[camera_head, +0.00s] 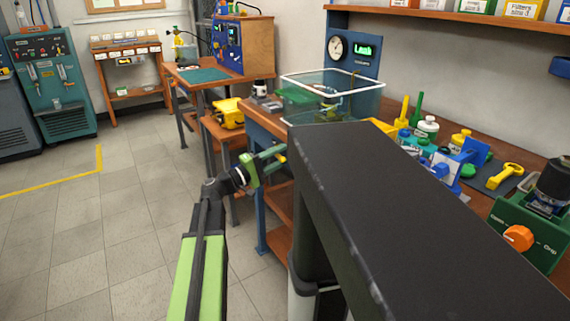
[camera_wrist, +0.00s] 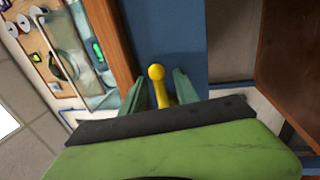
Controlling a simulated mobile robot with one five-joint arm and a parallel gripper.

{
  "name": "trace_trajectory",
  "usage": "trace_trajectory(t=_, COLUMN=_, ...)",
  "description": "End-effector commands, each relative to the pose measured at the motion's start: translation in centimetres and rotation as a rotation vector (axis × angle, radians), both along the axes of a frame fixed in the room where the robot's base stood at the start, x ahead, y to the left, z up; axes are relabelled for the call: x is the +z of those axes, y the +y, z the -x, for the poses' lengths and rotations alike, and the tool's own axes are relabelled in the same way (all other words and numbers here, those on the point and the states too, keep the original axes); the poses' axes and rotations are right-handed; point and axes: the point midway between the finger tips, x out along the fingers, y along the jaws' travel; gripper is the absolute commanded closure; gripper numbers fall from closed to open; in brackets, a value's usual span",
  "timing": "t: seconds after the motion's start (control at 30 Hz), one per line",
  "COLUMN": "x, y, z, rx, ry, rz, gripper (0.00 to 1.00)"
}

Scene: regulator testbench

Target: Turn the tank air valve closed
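A yellow round-ended valve handle (camera_wrist: 157,74) shows in the middle of the wrist view, in front of a blue post or panel below the wooden bench edge. I take it to be the tank air valve. My gripper (camera_wrist: 159,88) is open, with one green finger on each side of the handle. A gap shows on both sides of the handle's round end; I cannot tell whether its lower part touches a finger. In the head view my gripper (camera_head: 276,160) is at the bench's near left side. The clear tank (camera_head: 362,100) stands on the bench above it.
A wooden bench (camera_head: 262,119) holds the tank and, to the right, several bottles and a green device with an orange knob (camera_head: 518,238). A lower shelf (camera_head: 280,211) lies under the bench. A yellow tool (camera_head: 228,113) sits farther back. The floor (camera_head: 130,220) at left is clear.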

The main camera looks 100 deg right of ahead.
Motion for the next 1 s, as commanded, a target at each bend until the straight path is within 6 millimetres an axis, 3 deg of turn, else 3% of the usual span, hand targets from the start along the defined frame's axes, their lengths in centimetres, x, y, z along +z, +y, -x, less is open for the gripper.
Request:
trace_trajectory(t=0.27, x=-0.4, y=0.4, z=-1.4, rx=0.004, ry=0.001, rz=0.001, gripper=0.63)
trace_trajectory(t=0.7, x=-2.8, y=4.6, z=-12.0, rx=0.006, ry=0.000, rz=0.000, gripper=0.63)
trace_trajectory(t=0.83, x=-3.2, y=5.5, z=-14.2, rx=0.003, ry=0.000, rz=-0.001, gripper=0.63)
trace_trajectory(t=1.0, x=-3.4, y=6.0, z=-15.5, rx=0.001, ry=0.000, rz=0.000, gripper=0.63)
